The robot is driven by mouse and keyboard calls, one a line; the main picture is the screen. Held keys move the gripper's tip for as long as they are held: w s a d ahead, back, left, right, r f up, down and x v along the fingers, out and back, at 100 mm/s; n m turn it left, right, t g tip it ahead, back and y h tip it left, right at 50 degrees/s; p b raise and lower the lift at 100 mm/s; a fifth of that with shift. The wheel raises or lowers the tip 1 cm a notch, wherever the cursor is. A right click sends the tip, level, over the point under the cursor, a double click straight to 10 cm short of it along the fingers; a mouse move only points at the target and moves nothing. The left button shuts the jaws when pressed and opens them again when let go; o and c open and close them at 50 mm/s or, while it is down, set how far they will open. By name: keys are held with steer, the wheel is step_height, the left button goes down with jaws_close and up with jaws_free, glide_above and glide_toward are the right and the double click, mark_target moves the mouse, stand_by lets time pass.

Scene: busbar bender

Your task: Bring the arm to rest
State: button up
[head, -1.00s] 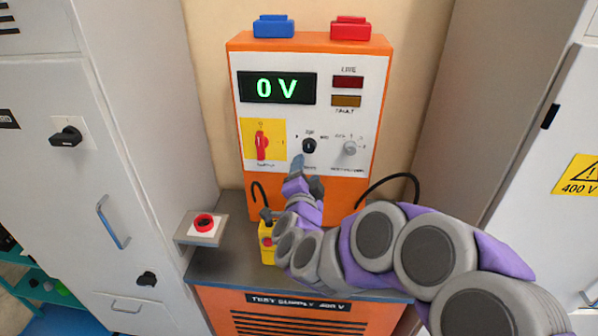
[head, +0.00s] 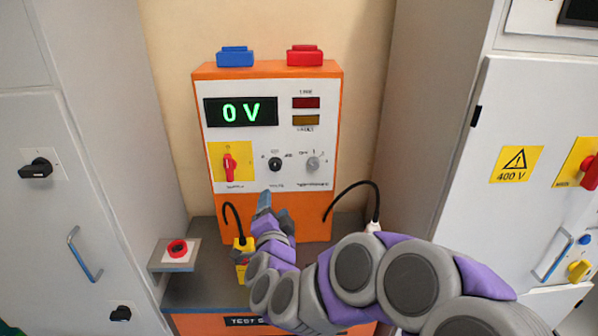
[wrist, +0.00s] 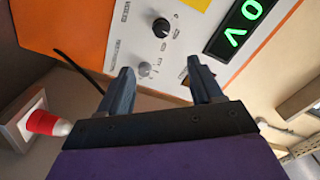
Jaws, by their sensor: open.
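My arm reaches in from the lower right of the head view. My gripper (head: 274,208) is in front of the lower orange part of the test supply (head: 325,215), below its black knob (head: 275,164). In the wrist view my gripper (wrist: 162,85) is open, with nothing between its two dark fingers. The black knob (wrist: 161,27) and a grey knob (wrist: 145,69) lie beyond the fingertips, apart from them. The display (head: 241,111) reads 0 V.
A red button box (head: 172,254) sits left on the bench, and a yellow object (head: 240,271) stands partly behind my arm. Grey cabinets flank the bench; the right one (head: 450,200) has a red handle (head: 590,172). A black cable (head: 352,187) loops nearby.

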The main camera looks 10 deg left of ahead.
steer(key=shift+r, duration=0.1)
steer(key=s+d+f+n+g+h, duration=0.1)
steer(key=s+d+f+n+g, duration=0.1)
steer(key=s+d+g, duration=0.4)
steer(key=s+d+f+n+g+h, duration=0.1)
steer(key=s+d+f+n+g, duration=0.2)
steer(key=s+d+g, duration=0.4)
steer(key=s+d+f+n+g+h, duration=0.2)
steer(key=s+d+g, duration=0.4)
steer(key=s+d, duration=1.1)
steer(key=s+n, duration=0.1)
steer(key=s, duration=0.9)
steer(key=shift+d+f+n, duration=0.15)
steer(key=shift+d+n, duration=0.1)
steer(key=shift+n, duration=0.05)
steer(key=shift+w, duration=0.1)
steer(key=shift+c, duration=0.3)
